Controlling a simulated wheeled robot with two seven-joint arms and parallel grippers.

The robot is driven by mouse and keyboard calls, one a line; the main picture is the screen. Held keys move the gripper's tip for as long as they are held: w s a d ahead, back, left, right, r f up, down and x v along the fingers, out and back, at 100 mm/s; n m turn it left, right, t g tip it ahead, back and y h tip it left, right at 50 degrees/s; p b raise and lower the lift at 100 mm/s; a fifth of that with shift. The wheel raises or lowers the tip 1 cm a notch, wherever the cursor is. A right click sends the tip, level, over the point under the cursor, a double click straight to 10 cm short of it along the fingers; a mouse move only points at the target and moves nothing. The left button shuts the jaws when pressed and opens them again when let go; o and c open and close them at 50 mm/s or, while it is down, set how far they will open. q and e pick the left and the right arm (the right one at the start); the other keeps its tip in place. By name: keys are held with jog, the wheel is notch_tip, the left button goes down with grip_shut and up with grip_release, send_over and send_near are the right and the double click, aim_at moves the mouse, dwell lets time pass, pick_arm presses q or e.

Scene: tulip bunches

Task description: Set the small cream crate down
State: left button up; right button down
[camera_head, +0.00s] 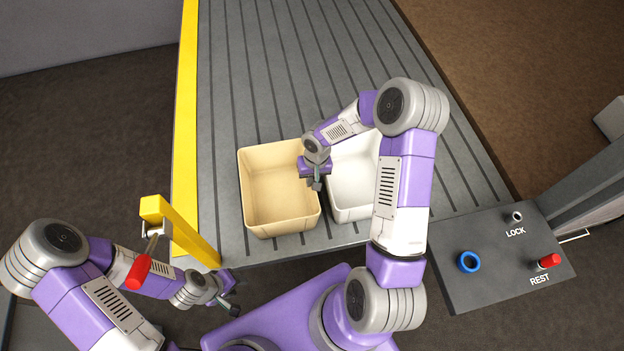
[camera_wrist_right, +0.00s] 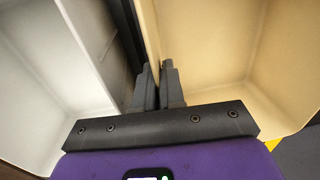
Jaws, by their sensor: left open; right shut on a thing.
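The small cream crate (camera_head: 268,190) is empty and upright at the front end of the grooved grey table. I cannot tell whether its base touches the surface. My right gripper (camera_head: 316,184) is shut on the crate's right wall, beside the white crate. In the right wrist view the cream crate (camera_wrist_right: 215,45) is on the right, its wall edge between the two fingers (camera_wrist_right: 158,80). My left gripper (camera_head: 231,299) is open and empty, low in front of the table, apart from the crate.
An empty white crate (camera_head: 350,172) stands close on the right of the cream one. A yellow post (camera_head: 180,232) with a red handle (camera_head: 138,272) stands at the front left. A grey control box (camera_head: 495,262) is at the right. The far table (camera_head: 290,60) is clear.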

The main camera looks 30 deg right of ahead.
jog(key=shift+r, duration=0.15)
jog(key=c, duration=1.2)
grip_release()
jog(key=shift+c, duration=0.2)
notch_tip(320, 180, up, 12)
jog(key=d+p, duration=0.1)
jog(key=p, duration=0.2)
jog(key=shift+s, duration=0.15)
